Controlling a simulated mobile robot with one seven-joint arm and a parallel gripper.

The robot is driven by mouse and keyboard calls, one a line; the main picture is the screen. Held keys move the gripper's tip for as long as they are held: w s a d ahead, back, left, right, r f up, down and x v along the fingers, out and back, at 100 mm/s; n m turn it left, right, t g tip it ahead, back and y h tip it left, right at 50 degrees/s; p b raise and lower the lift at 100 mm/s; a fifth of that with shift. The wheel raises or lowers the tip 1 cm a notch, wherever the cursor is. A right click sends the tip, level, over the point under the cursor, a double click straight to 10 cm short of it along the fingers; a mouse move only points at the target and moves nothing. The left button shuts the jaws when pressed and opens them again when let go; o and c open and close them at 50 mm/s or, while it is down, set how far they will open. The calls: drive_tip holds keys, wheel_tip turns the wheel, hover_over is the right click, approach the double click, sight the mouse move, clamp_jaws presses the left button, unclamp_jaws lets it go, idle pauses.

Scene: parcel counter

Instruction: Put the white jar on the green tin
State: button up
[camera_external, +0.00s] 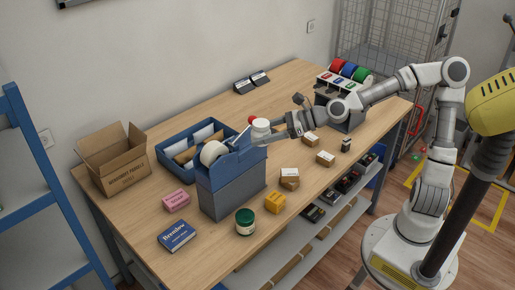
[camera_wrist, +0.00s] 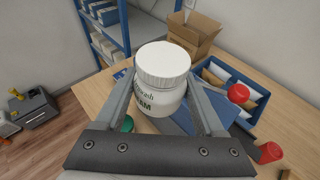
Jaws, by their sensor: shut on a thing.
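The white jar (camera_external: 261,125) is in my gripper (camera_external: 268,132), held upright in the air behind and to the right of the blue-and-grey block. In the wrist view the jar (camera_wrist: 163,66) sits between the two fingers of my gripper (camera_wrist: 162,92), its ribbed white lid up and dark lettering on its side. The green tin (camera_external: 245,221) stands on the table near the front edge, with a dark green top and a pale label. In the wrist view only a bit of the green tin (camera_wrist: 127,124) shows beside the left finger. Nothing is seen on its top.
A tall grey block with a blue tape dispenser (camera_external: 231,160) stands between the jar and the tin. A yellow box (camera_external: 275,202), a pink box (camera_external: 176,201) and a blue book (camera_external: 177,236) lie near the tin. A blue tray (camera_external: 176,163) and an open carton (camera_external: 122,170) are behind.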

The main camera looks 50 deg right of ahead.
drive_tip(key=shift+s+d+r+p, duration=0.1)
drive_tip(key=shift+s+d+p, duration=0.3)
drive_tip(key=shift+s+d, duration=0.45)
wheel_tip(320, 180, down, 11)
drive_tip(key=b, duration=0.7)
hover_over(245, 215)
wheel_tip(245, 215, down, 7)
drive_tip(key=shift+f, duration=0.1)
drive_tip(key=shift+f+b, duration=0.6)
drive_tip(key=shift+f, duration=1.35)
drive_tip(key=shift+f, duration=0.25)
drive_tip(key=o, duration=1.5)
drive_tip(key=shift+r, duration=0.1)
drive_tip(key=shift+c, duration=0.2)
